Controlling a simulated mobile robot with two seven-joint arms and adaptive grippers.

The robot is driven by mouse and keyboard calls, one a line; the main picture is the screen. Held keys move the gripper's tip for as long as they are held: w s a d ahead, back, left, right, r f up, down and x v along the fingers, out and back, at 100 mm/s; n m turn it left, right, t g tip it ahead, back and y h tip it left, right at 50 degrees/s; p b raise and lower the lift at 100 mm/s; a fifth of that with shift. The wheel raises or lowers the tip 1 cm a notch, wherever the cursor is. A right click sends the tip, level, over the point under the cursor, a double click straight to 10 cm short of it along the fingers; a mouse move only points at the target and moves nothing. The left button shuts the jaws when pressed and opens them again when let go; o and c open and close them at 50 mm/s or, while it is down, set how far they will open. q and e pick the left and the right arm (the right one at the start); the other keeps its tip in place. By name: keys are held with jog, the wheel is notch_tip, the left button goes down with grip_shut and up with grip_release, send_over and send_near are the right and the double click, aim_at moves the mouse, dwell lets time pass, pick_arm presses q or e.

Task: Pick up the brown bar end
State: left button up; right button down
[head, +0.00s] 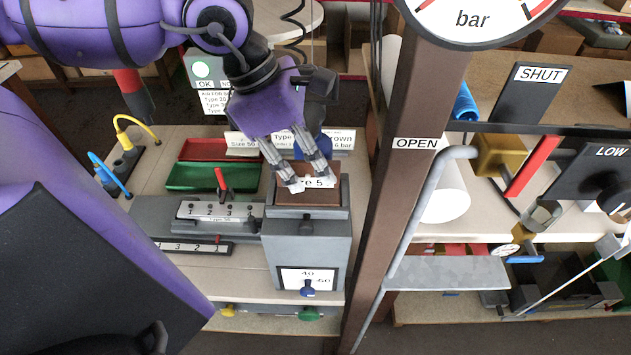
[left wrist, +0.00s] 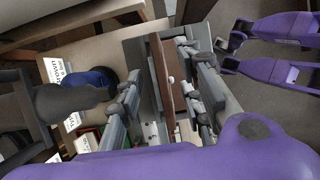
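In the left wrist view the brown piece (left wrist: 158,68) lies between my two fingers. My left gripper (head: 310,185) comes down over it from above, its fingers apart at either side of the label. It looks open, and whether a fingertip touches the brown piece I cannot tell.
The grey stand (head: 306,250) has a "40 60" scale and a blue knob. Left of it are a numbered rack (head: 220,209) with a red lever and a green tray (head: 210,177). A brown post (head: 388,200) rises close on the right.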

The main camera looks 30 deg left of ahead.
pick_arm(q)
jog(key=shift+r, duration=0.1)
grip_shut()
